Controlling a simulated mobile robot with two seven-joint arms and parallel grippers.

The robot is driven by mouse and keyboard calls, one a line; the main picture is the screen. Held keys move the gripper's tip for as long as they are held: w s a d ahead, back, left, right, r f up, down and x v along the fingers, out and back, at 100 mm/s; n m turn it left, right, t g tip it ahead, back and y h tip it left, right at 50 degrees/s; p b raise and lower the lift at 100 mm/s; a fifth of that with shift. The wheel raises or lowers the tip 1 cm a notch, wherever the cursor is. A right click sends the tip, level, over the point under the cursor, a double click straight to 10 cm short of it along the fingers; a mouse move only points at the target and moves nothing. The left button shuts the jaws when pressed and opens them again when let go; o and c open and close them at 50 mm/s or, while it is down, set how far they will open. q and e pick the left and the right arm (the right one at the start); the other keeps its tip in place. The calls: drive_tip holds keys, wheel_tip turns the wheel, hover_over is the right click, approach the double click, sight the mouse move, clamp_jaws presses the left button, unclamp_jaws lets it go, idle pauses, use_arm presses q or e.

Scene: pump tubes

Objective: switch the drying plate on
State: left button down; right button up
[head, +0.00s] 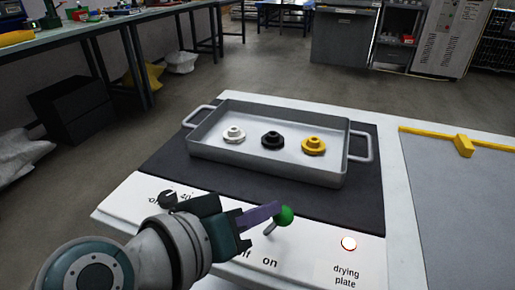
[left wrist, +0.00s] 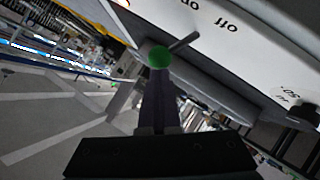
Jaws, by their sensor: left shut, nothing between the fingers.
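The drying plate's switch is a short metal lever with a green ball (head: 285,215) on the white front panel. It leans to the right, toward the "on" side. The green ball (left wrist: 160,57) also shows in the left wrist view. My left gripper (head: 276,208) is shut and empty, its purple fingertips at the ball's left side; I cannot tell whether they touch. The fingers (left wrist: 158,80) point at the ball in the wrist view. My right gripper is not in view.
A grey metal tray (head: 205,152) with two side handles stands on the dark plate (head: 365,200). It holds a white, a black and a yellow flanged part. A dark knob (head: 168,199) sits at the panel's left. A yellow-edged grey surface (head: 455,200) lies at right.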

use_arm(q)
drive_tip(key=shift+s+d+f, duration=0.15)
drive_tip(key=shift+s+d, duration=0.05)
drive_tip(key=shift+f, duration=0.1)
